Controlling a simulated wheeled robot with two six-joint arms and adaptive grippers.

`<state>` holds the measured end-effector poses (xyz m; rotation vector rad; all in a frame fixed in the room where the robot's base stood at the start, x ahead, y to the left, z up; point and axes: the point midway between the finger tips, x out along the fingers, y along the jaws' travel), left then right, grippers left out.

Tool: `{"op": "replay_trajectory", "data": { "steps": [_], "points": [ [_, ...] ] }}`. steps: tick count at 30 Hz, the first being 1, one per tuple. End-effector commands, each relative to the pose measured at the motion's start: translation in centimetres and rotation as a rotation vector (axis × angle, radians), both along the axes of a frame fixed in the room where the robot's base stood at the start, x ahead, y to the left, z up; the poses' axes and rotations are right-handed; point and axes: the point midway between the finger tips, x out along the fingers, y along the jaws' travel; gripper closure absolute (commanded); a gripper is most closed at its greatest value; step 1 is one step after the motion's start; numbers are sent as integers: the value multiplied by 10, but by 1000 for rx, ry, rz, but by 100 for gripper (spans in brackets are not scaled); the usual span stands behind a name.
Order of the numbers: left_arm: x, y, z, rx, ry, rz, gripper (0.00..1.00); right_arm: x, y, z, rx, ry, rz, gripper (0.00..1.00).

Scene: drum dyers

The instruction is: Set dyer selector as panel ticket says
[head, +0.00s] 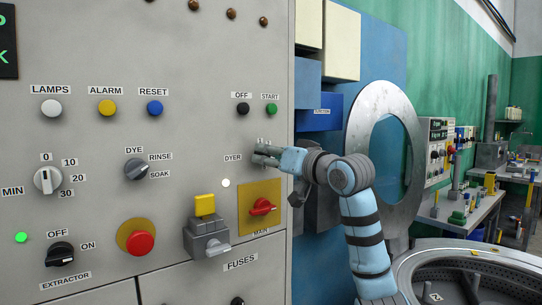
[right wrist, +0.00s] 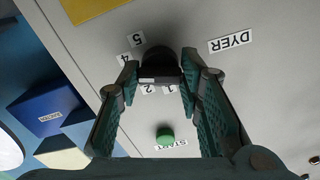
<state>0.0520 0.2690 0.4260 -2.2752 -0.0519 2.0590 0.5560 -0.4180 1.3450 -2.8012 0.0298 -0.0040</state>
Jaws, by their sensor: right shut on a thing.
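The dyer selector is a black knob (right wrist: 160,60) on the grey panel (right wrist: 235,85), beside the DYER label (right wrist: 231,41) in the right wrist view. Number tags 5, 4, 2 and 1 show around it; I cannot make out a 3. A pale-edged bar crosses its face between my fingers. My right gripper (right wrist: 160,74) is shut on the knob, a finger at either side. In the head view my right gripper (head: 266,154) covers the knob, right of the DYER label. A dark ticket display (head: 7,42) is cut off at the left edge, its green text unreadable. My left gripper is not in view.
Near the gripper are the green START button (head: 271,109), black OFF button (head: 243,109) and a red switch on a yellow plate (head: 263,207). A grey DYE/RINSE/SOAK selector (head: 137,169) sits left. Right of the panel are a blue box (head: 320,112) and a round metal ring (head: 357,120).

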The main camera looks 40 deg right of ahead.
Motion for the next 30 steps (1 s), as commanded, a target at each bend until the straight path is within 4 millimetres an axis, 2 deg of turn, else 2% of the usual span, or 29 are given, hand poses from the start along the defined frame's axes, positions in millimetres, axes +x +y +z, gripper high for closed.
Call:
{"op": "replay_trajectory", "data": {
  "steps": [18,30],
  "points": [
    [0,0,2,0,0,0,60,0,0,0,574,-12,-1,95],
    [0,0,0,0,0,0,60,0,0,-1,831,-17,-3,95]
  ]
}}
